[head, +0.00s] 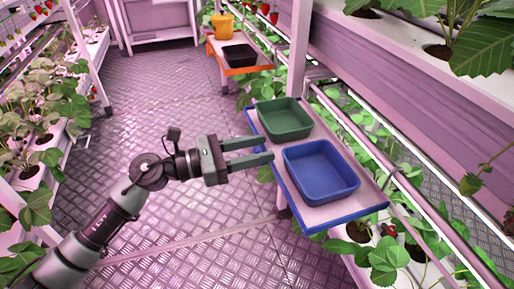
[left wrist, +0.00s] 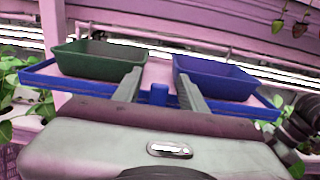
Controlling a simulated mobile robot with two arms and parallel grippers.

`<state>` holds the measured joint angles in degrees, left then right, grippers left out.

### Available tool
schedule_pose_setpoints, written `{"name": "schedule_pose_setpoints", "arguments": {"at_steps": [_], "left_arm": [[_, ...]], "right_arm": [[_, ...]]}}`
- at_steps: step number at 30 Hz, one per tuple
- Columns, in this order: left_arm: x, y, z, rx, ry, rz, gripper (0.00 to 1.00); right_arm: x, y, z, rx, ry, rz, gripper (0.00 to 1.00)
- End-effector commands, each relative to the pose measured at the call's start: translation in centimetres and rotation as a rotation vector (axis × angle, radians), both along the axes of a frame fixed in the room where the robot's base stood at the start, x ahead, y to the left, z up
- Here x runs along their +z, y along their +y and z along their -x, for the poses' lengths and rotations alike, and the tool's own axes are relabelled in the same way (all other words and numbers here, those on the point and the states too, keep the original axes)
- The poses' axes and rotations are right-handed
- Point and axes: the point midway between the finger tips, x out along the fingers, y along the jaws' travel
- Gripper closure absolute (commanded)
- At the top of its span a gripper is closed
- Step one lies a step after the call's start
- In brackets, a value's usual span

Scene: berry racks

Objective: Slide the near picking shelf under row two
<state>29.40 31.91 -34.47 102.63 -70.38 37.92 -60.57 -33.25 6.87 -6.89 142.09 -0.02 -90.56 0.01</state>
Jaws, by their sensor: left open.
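The near picking shelf (head: 352,212) is a pale board with a blue rim, standing out from the plant rack on the right in the head view. It carries a green tray (head: 285,118) and a blue tray (head: 321,172). My left gripper (head: 267,150) is open at the shelf's aisle-side edge, its fingers pointing at the shelf. In the left wrist view a small blue tab (left wrist: 158,95) on the shelf's front rim shows between the two fingers, with a gap to each. Whether the fingers touch the shelf is unclear. My right gripper is not in view.
Farther along the rack is an orange-rimmed shelf (head: 246,70) with a black tray (head: 240,56) and a yellow-orange pot (head: 222,27). Strawberry plants hang around the near shelf. Rails and a white post (head: 298,50) line the rack. The metal-plate aisle floor (head: 150,110) is clear.

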Motion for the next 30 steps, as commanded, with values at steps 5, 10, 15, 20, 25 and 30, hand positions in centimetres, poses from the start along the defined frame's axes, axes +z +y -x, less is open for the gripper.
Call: {"name": "schedule_pose_setpoints", "arguments": {"at_steps": [5, 10, 15, 20, 25, 30], "left_arm": [[-0.02, 0.03, 0.02, 0.000, 0.000, 0.000, 0.78], [-0.03, 0.03, 0.02, 0.000, 0.000, 0.000, 1.00], [-0.03, 0.04, 0.02, 0.000, 0.000, 0.000, 1.00], [-0.04, 0.05, 0.03, 0.000, 0.000, -0.001, 1.00], [-0.04, 0.05, 0.03, 0.000, 0.000, -0.001, 1.00], [-0.05, 0.05, 0.03, 0.000, 0.000, -0.001, 1.00]], "right_arm": [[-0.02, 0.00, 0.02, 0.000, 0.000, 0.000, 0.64], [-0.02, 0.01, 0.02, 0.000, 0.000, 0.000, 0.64], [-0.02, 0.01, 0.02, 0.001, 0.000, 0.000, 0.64], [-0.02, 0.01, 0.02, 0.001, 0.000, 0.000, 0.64], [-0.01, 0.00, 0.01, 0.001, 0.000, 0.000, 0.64], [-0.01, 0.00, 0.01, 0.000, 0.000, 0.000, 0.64]]}}
